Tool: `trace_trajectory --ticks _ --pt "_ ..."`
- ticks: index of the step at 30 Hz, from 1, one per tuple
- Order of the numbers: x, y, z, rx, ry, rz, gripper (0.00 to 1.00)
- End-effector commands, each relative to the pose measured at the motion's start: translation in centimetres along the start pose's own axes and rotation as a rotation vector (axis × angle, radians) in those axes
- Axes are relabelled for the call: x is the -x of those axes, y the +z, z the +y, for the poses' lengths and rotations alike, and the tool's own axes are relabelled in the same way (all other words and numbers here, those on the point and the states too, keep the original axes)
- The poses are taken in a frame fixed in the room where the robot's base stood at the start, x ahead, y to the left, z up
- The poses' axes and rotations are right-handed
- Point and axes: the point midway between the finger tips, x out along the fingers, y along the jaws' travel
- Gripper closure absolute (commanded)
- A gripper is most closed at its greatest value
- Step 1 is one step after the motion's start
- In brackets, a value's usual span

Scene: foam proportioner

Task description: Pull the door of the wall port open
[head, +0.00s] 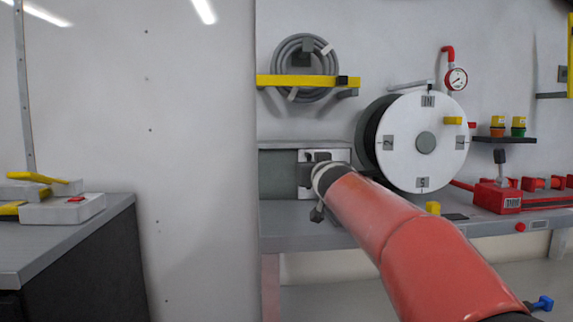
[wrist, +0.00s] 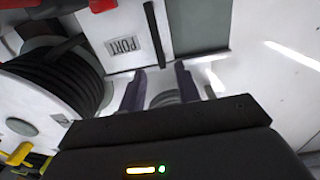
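The door of the wall port is a white panel (wrist: 122,22) with a PORT label in the wrist view. A dark bar handle (wrist: 154,36) stands on it near the edge beside a grey panel (wrist: 200,25). In the head view a strip of the white door (head: 305,156) shows, mostly hidden behind my gripper and arm. The door looks shut. My gripper (wrist: 160,69) is open, its two fingers apart with nothing visible between them. The handle's near end lies just beyond the fingertips, roughly in line with the gap; contact cannot be told.
A white hose reel (head: 403,142) stands close to the right of the port. A coiled hose on a yellow bracket (head: 280,81) hangs above. A red block (head: 497,197) and a yellow block (head: 433,208) sit on the grey bench. A dark cabinet (head: 80,255) stands at left.

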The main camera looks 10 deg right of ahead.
Motion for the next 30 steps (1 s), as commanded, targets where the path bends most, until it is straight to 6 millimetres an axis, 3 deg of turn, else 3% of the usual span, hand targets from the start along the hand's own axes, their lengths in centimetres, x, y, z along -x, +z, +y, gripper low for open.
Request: trace_trajectory --ticks 16,28,30 --pt "-7.2 -0.4 -0.1 -0.002 -0.006 0.008 0.67" --pt "-8.0 -0.3 -0.1 -0.001 -0.005 0.009 0.67" --pt "-8.0 -0.3 -0.1 -0.001 -0.005 0.009 0.76"
